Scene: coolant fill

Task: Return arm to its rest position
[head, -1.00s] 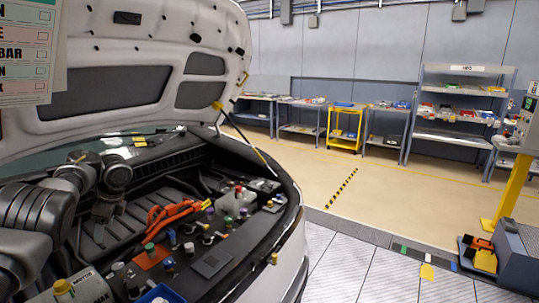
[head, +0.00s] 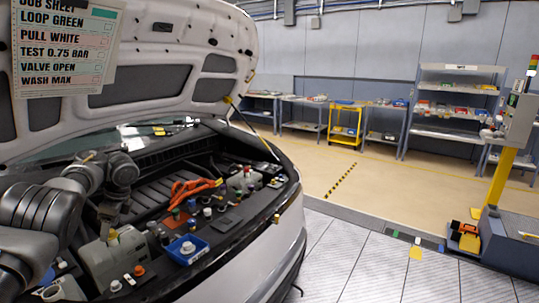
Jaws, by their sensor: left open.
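My left arm comes in from the left over the open engine bay of the white car. Its gripper (head: 111,210) hangs downward from the wrist, open, with nothing seen in it; the fingertips are small and dark against the bay. A blue tray (head: 172,254) holding a white round piece sits near the bay's front edge. A job sheet (head: 66,48) hangs at the top left in front of the raised hood. My right gripper is not in view.
The raised hood (head: 215,95) stands above my arm. Its prop rod (head: 257,135) is at the bay's right side. Open floor lies right of the car. Shelves (head: 455,110), a yellow cart (head: 345,125) and a yellow post (head: 500,178) stand farther off.

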